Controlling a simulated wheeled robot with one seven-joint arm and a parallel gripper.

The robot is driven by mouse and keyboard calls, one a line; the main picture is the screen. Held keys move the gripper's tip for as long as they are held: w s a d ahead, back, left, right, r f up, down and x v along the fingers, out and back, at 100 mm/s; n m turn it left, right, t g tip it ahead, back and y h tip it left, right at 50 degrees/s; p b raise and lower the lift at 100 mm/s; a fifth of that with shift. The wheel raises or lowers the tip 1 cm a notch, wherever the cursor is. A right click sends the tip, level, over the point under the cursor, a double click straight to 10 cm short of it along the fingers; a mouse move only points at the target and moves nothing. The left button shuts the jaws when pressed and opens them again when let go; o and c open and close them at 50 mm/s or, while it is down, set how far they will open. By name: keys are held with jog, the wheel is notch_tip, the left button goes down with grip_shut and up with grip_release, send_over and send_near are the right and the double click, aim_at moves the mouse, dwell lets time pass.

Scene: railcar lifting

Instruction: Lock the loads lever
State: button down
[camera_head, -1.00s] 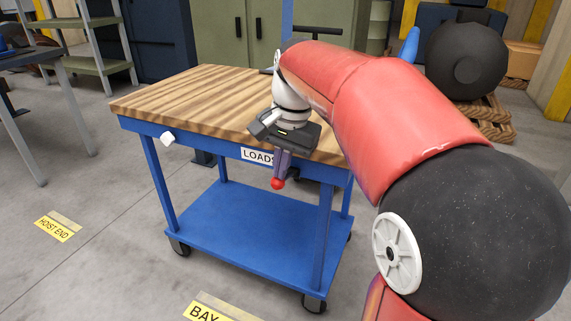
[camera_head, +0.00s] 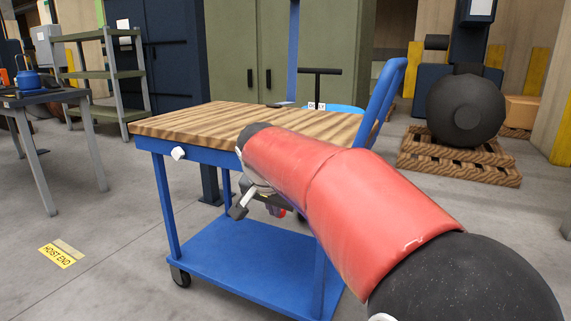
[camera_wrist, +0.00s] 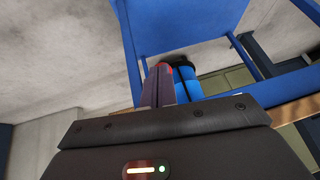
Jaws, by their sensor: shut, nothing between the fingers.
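The blue cart with a wooden top (camera_head: 170,124) stands in front of me, its front edge partly covered by my red arm. My gripper (camera_head: 268,208) is shut, low at the cart's front side, mostly hidden behind my forearm. In the wrist view the closed purple-grey fingers (camera_wrist: 160,82) point toward the cart's underside. A small red knob (camera_wrist: 164,66), which may be the loads lever's end, shows at the fingertips. I cannot tell whether they touch. The lever's shaft and the LOADS label are hidden in the head view.
A workbench (camera_head: 45,97) stands at left, green cabinets (camera_head: 245,55) behind, a black round weight (camera_head: 467,108) at right. Floor at front left is clear.

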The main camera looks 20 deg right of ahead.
jog(key=shift+w+d+f+b, duration=0.15)
jog(key=shift+f+b, duration=0.25)
jog(key=shift+f, duration=0.4)
